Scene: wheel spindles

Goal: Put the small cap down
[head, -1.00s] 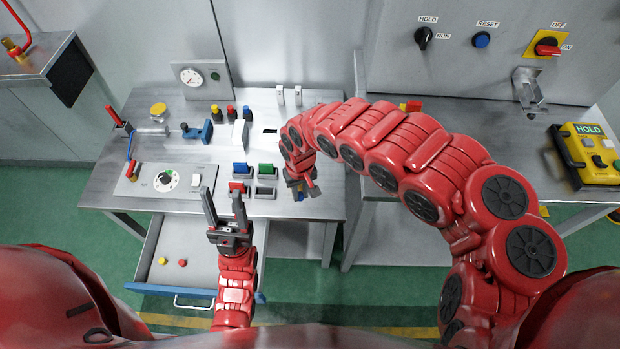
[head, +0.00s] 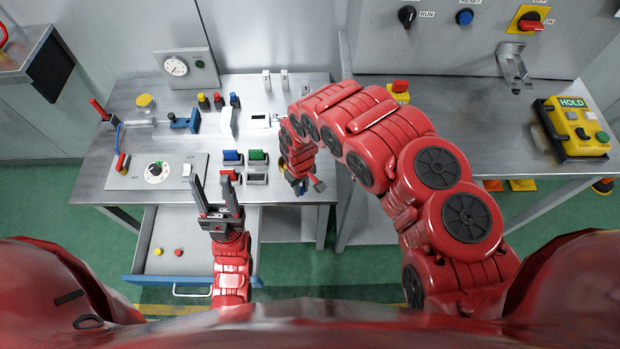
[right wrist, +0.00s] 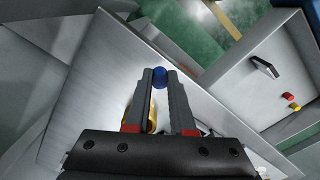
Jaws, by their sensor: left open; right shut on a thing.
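My right gripper (head: 301,184) is over the front right part of the left workbench, small and partly hidden by its own wrist in the head view. In the right wrist view, its fingers (right wrist: 160,78) are shut on a small blue cap (right wrist: 159,76) at their tips. Pale bench top shows beyond the cap; I cannot tell the gap beneath it. My left gripper (head: 216,190) is open and empty, fingers pointing up the picture, over the bench's front edge. A yellow cap (head: 158,251) and a red cap (head: 178,252) lie in the open drawer (head: 210,243).
The workbench (head: 105,180) carries a dial plate (head: 130,172), a blue vise (head: 186,122), several coloured pegs (head: 218,101), and blue (head: 232,157) and green (head: 257,156) blocks. A second bench (head: 460,150) stands right, with a yellow control box (head: 575,128). A gap separates the benches.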

